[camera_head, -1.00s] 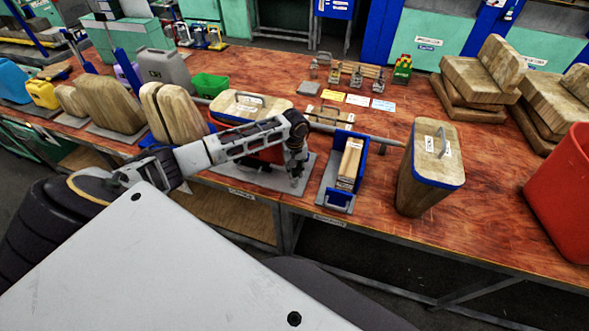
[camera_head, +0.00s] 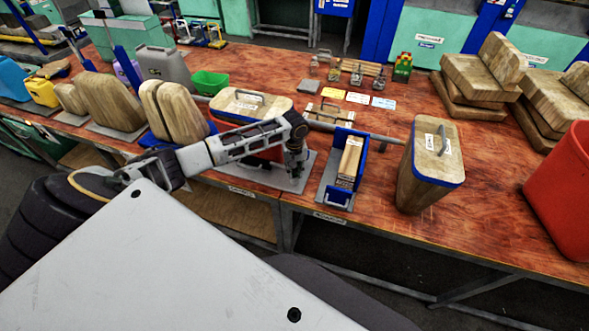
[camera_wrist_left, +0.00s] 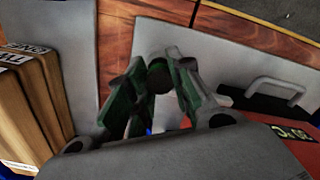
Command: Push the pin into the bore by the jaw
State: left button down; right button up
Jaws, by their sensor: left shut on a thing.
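My left gripper (camera_head: 296,168) is pointed down over the grey base plate (camera_head: 265,183), beside the red body with a wooden, handled top (camera_head: 250,104). In the left wrist view its green-tinted fingers (camera_wrist_left: 158,78) are closed in around a small dark round thing (camera_wrist_left: 157,68), which may be the pin. I cannot make out the bore or tell which part is the jaw. My right gripper is not in view.
A blue holder (camera_head: 337,195) with wooden pieces stands just right of the gripper. Further right are a wooden block with a blue rim (camera_head: 425,190) and a red bin (camera_head: 560,195). A grey bar (camera_head: 375,135) spans behind the holder. The table's front edge is close.

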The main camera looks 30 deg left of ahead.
aim_at(295, 170)
pick_arm(q)
jog(key=shift+f, duration=0.3)
jog(key=c, duration=1.2)
grip_release()
jog(key=shift+r, duration=0.15)
notch_tip(295, 170, up, 12)
jog(key=shift+f, duration=0.2)
dwell(0.4)
